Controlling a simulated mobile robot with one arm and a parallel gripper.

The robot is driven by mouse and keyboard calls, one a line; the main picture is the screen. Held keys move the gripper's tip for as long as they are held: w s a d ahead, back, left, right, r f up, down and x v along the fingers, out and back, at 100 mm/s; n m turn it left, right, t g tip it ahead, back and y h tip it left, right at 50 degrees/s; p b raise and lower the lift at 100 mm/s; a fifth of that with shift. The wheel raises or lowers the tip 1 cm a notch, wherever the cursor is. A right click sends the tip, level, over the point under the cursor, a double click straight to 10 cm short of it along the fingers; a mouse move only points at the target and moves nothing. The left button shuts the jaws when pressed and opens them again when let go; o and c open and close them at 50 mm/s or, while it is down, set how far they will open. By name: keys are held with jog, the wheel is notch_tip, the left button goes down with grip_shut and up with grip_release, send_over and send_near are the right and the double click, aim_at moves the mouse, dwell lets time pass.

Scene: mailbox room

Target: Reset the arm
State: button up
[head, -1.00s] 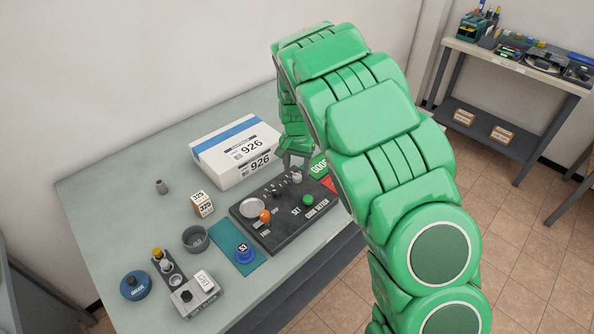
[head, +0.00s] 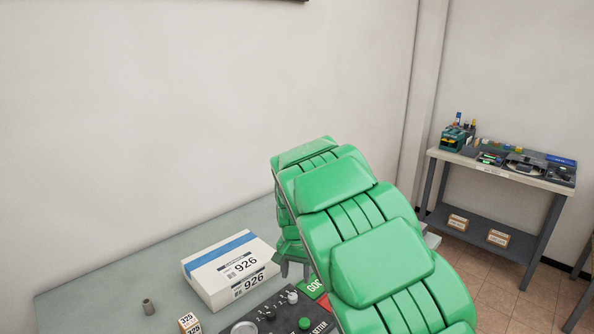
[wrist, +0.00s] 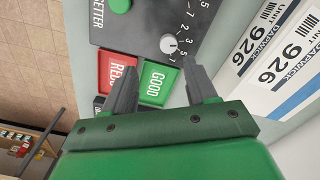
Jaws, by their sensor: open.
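My green arm rises across the right half of the head view. My gripper (head: 293,270) hangs at its far end, beside the white box marked 926 (head: 222,281). In the wrist view my gripper (wrist: 162,90) is open and empty, its two dark fingers apart. Between and beyond the fingers lie the green GOOD pad (wrist: 156,83) and the red pad (wrist: 120,80). A white knob (wrist: 169,44) on the dark setter panel (wrist: 140,28) shows just past the fingertips. I cannot tell the exact gap between fingers and panel.
The box 926 also shows close to the right finger in the wrist view (wrist: 262,70). A shelf bench with tools (head: 500,172) stands at the far right.

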jog(key=s+d+r, duration=0.5)
jog(key=s+r, duration=0.3)
jog(key=s, duration=0.2)
jog(key=s+d+r, duration=0.4)
jog(key=s+r, duration=0.4)
jog(key=s, duration=0.2)
jog(key=s+d+f+n+g, duration=0.1)
jog(key=s+d, duration=0.2)
jog(key=s, duration=0.9)
jog(key=s+d+f+n, duration=0.1)
jog(key=s+d+n, duration=0.1)
jog(key=s, duration=0.9)
jog(key=shift+s+d+n+g, duration=0.3)
jog(key=shift+s+d+g, duration=0.1)
jog(key=shift+d, duration=0.4)
jog(key=shift+w, duration=0.1)
